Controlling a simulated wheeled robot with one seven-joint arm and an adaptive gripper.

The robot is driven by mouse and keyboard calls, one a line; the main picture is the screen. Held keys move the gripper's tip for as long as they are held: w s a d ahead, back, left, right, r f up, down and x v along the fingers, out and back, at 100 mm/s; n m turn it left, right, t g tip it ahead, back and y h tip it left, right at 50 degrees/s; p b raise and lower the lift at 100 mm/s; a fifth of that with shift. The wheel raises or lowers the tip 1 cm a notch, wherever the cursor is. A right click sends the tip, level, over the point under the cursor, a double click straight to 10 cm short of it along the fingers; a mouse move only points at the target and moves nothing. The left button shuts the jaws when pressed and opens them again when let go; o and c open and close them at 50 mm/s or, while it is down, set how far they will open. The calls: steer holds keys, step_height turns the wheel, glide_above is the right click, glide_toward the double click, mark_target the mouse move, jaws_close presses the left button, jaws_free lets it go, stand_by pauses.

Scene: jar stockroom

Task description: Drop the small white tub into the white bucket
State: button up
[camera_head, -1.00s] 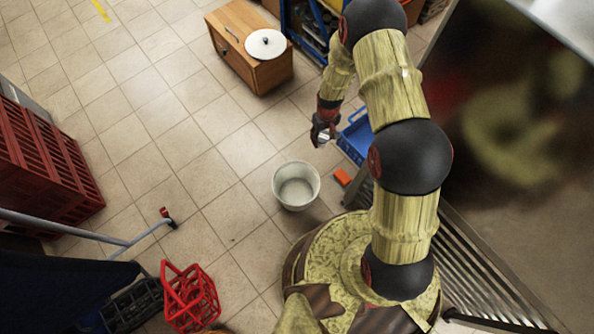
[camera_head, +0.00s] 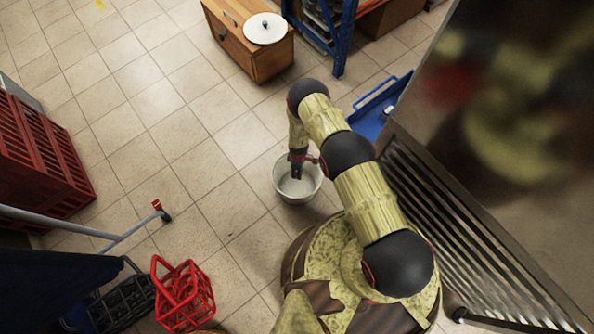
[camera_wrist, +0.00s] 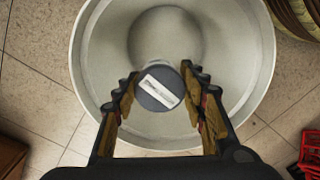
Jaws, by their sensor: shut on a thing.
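My gripper (camera_head: 296,176) points down over the bucket's mouth. In the wrist view my gripper (camera_wrist: 159,82) is shut on the small white tub (camera_wrist: 160,90), which shows as a small round grey end with a white bar across it. The tub sits between the fingertips, inside the bucket's outline as seen from above. In the head view the tub is too small and covered to make out.
A wooden cabinet (camera_head: 245,60) with a white lid stands at the back. Red crates (camera_head: 40,165) are at left, a red wire basket (camera_head: 183,295) at front left. Floor left of the bucket is clear.

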steer(key=n+b, duration=0.1)
steer(key=b, duration=0.3)
glide_toward(297, 187)
steer(key=shift+f+b, duration=0.7)
steer(key=shift+f, duration=0.25)
steer(key=shift+f, duration=0.2)
steer(key=shift+f, duration=0.35)
steer(key=shift+f, duration=0.1)
steer(key=o, duration=1.4)
steer(key=shift+o, duration=0.2)
